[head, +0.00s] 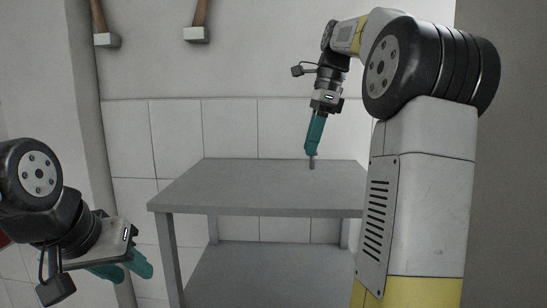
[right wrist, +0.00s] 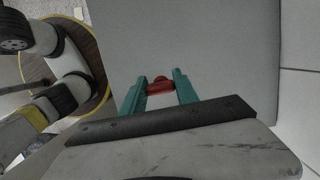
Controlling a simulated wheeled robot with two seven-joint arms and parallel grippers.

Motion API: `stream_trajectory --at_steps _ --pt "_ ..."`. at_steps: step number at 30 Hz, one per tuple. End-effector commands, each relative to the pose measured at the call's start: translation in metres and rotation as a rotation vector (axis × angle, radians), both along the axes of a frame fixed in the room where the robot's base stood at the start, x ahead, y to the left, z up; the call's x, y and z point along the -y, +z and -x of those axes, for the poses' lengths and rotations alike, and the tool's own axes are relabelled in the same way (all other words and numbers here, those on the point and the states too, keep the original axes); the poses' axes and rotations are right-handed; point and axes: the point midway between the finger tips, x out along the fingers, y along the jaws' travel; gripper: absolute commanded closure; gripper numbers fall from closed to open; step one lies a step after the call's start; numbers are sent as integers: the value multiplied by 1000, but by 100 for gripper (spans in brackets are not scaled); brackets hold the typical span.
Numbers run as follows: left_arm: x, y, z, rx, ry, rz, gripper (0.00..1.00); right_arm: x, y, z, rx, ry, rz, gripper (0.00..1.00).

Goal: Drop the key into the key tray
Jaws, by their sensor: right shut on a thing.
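My right gripper (head: 312,152) is above the grey table, fingers pointing down. It also shows in the right wrist view (right wrist: 160,82), with its teal fingers shut on a small red piece, which I take to be the key (right wrist: 159,84). In the head view a thin grey part of the held thing (head: 312,162) hangs below the fingertips, near or at the tabletop; I cannot tell whether it touches. My left gripper (head: 134,274) is at the lower left, off the table, with its teal fingers apart and nothing seen between them. I cannot make out a key tray in either view.
The grey table (head: 230,187) has a bare top where it shows and a lower shelf (head: 255,270). My right arm hides its right side. A tiled wall (head: 230,125) stands behind. Two wooden-handled things (head: 201,15) hang high on the wall.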

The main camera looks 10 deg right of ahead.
Motion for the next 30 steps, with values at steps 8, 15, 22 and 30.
stream_trajectory --at_steps 8,15,22,30 --pt "0 0 0 0 0 0 64 -41 -6 -47 0 2 1 100" --pt "0 0 0 0 0 0 64 -47 -17 -54 -3 -1 0 100" --pt "0 0 0 0 0 0 64 -48 -42 -54 -1 -1 1 100" --pt "0 0 0 0 0 0 64 -47 -42 -55 1 0 1 100"
